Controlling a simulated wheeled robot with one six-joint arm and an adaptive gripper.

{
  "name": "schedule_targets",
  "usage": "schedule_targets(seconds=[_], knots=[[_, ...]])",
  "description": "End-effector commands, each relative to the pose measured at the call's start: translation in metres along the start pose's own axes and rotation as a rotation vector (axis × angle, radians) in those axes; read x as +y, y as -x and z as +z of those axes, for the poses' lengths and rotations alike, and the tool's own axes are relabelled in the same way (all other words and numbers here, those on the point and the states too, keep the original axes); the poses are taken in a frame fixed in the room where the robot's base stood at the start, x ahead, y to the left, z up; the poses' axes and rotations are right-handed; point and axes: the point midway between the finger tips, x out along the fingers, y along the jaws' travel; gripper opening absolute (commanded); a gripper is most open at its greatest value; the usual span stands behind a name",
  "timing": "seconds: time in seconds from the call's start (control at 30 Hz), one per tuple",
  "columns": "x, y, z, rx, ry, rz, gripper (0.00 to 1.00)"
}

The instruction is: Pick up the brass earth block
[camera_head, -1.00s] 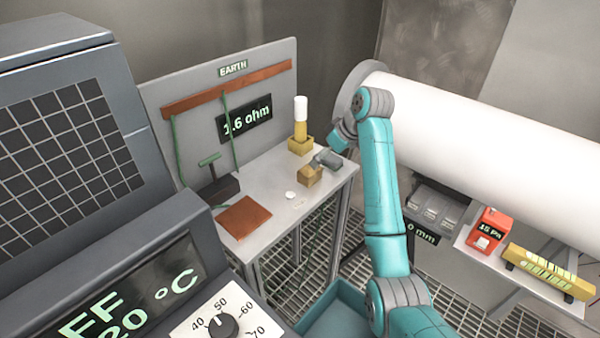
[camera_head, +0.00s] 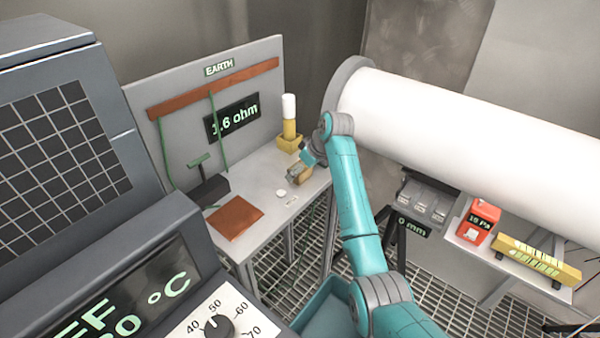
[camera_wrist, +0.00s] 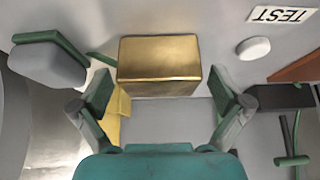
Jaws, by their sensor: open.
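The brass earth block (camera_wrist: 160,58) is a plain gold-coloured box on the grey bench top, centred in the upper wrist view. In the head view the block (camera_head: 297,174) sits near the bench's right end, partly covered by my gripper (camera_head: 306,164). In the wrist view my gripper (camera_wrist: 163,98) is open, its two fingers apart. The block lies ahead of and between the fingertips, with a gap showing on each side. I cannot tell how deep the fingertips reach or see any contact.
A brass holder (camera_head: 289,142) with a white-topped post stands behind the block. A white disc (camera_wrist: 253,48) and TEST label (camera_wrist: 282,15) lie beside it. A grey rounded piece with a green edge (camera_wrist: 48,62) is at left. A copper plate (camera_head: 235,215) lies further left.

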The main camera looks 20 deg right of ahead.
Motion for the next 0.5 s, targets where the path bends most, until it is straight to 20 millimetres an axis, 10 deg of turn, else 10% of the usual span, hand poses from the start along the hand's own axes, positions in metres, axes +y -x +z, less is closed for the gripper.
schedule_targets(seconds=[0.3,0.5], knots=[[0.0001,-0.0047,-0.0004,0.001,0.001,0.001,0.97],[0.0001,-0.0046,-0.0002,0.001,0.000,0.001,0.47]])
